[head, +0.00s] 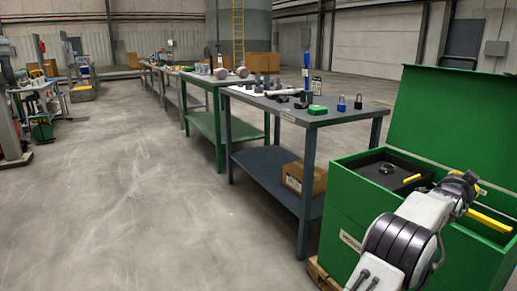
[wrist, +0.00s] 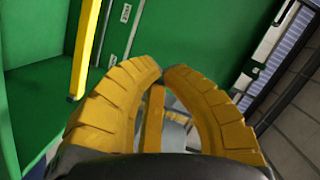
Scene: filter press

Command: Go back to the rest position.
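My gripper (head: 463,186) is raised above the open green box (head: 360,212) at the right of the head view. In the wrist view, its two yellow ribbed fingers (wrist: 164,71) bow inward and their tips come together, with nothing seen held at the tips. A narrow yellow strip (wrist: 153,118) shows in the gap between the fingers; I cannot tell what it belongs to. My arm reaches over the box from the lower right of the head view and hides part of it.
The green box has a raised lid (head: 455,120), a dark tray with a black round part (head: 387,168), and a yellow bar (head: 490,220). A grey workbench (head: 350,112) with small padlocks stands left of it, a cardboard box (head: 303,178) on its shelf.

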